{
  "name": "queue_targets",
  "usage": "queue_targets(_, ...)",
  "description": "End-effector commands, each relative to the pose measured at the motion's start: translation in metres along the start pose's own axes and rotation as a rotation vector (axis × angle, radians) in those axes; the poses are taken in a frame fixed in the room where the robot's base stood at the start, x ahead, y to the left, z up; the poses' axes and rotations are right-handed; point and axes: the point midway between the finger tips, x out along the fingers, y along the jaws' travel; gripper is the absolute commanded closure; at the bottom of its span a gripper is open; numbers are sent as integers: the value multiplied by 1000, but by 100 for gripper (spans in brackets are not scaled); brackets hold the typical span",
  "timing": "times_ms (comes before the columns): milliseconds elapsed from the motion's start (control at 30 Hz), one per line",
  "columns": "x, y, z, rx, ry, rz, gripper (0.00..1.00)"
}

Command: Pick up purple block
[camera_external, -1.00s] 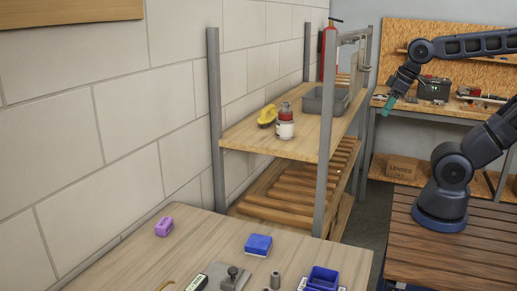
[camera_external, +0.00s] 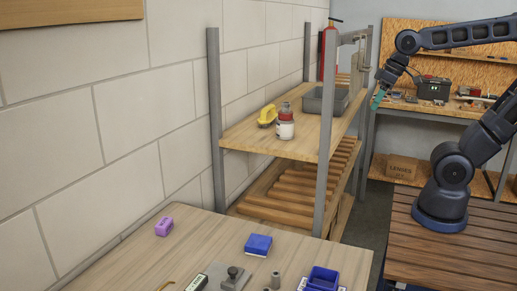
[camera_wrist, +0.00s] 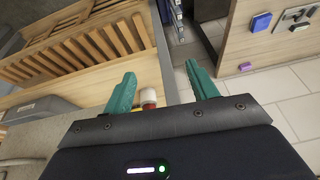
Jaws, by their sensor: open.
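The purple block (camera_external: 164,226) lies near the wall-side back edge of the wooden table (camera_external: 130,262) in the external view. It also shows as a small purple shape (camera_wrist: 245,67) at the table's edge in the wrist view. My gripper (camera_external: 377,99) is in the air at the upper right, near the far end of the shelf and well apart from the block. In the wrist view its two teal fingers (camera_wrist: 163,84) are spread wide with nothing held between them.
A blue block (camera_external: 258,244), a blue bin (camera_external: 322,279) and small metal parts share the table. A wooden shelf (camera_external: 240,136) with tall posts stands between my gripper and the table. It bears a red-and-white bottle (camera_external: 285,124), a yellow object (camera_external: 267,115) and a grey bin (camera_external: 313,101).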

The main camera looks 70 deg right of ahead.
Motion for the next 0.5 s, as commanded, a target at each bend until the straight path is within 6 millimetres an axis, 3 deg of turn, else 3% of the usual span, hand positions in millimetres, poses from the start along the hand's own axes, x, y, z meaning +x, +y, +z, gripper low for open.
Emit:
queue_targets(100,0,-20,-32,28,-36,-27,42)
queue_targets(500,13,-94,-127,151,-153,-100,42)
